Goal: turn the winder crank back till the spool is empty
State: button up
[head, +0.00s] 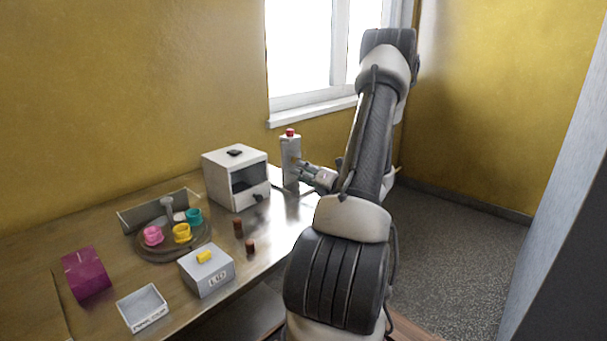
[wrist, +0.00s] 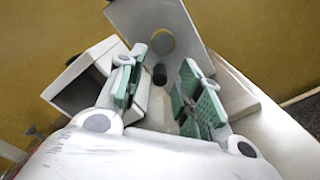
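A tall light-grey box with a red cap (head: 290,145) stands at the far right end of the table; I take it to be the winder. In the wrist view its grey face (wrist: 190,25) carries a round tan disc (wrist: 161,43). A short dark knob (wrist: 160,75) shows just below the disc, between my fingers; it may be the crank handle. My gripper (wrist: 163,92) is open, with green pads apart on either side of the knob, and no grip on it is visible. In the head view my gripper (head: 303,171) is close beside the tall box. The spool cannot be made out.
A white cabinet (head: 222,164) with a dark opening stands left of the tall box. Nearer are a round tray (head: 158,256) with coloured cups, two small brown cylinders, a grey box (head: 207,280) with a yellow knob, a white tray (head: 147,325) and a magenta block (head: 85,272).

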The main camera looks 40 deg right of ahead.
aim_at(306, 161)
grip_shut()
jog(key=shift+f+n, duration=0.1)
jog(key=shift+n, duration=0.3)
jog(key=n, duration=0.3)
jog(key=d+n, duration=0.1)
jog(key=shift+f+n, duration=0.35)
jog(key=shift+n, duration=0.05)
jog(key=n, duration=0.2)
jog(key=d+n, duration=0.1)
jog(key=n, duration=0.2)
jog(key=shift+d, duration=0.2)
jog(key=n, duration=0.2)
jog(key=d+n, duration=0.1)
jog(key=n, duration=0.3)
jog(key=shift+w+d+r+n, duration=0.1)
jog(key=shift+d+r+n, duration=0.15)
jog(key=shift+r+n, duration=0.15)
jog(key=n, duration=0.3)
jog(key=shift+d+r, duration=0.3)
jog(key=shift+r, duration=0.05)
jog(key=shift+d+r+n, duration=0.1)
jog(key=shift+r+n, duration=0.15)
jog(key=shift+n, duration=0.6)
jog(key=shift+d+r+n, duration=0.1)
jog(key=shift+r+n, duration=0.1)
jog(key=shift+n, duration=0.65)
jog(key=shift+r, duration=0.1)
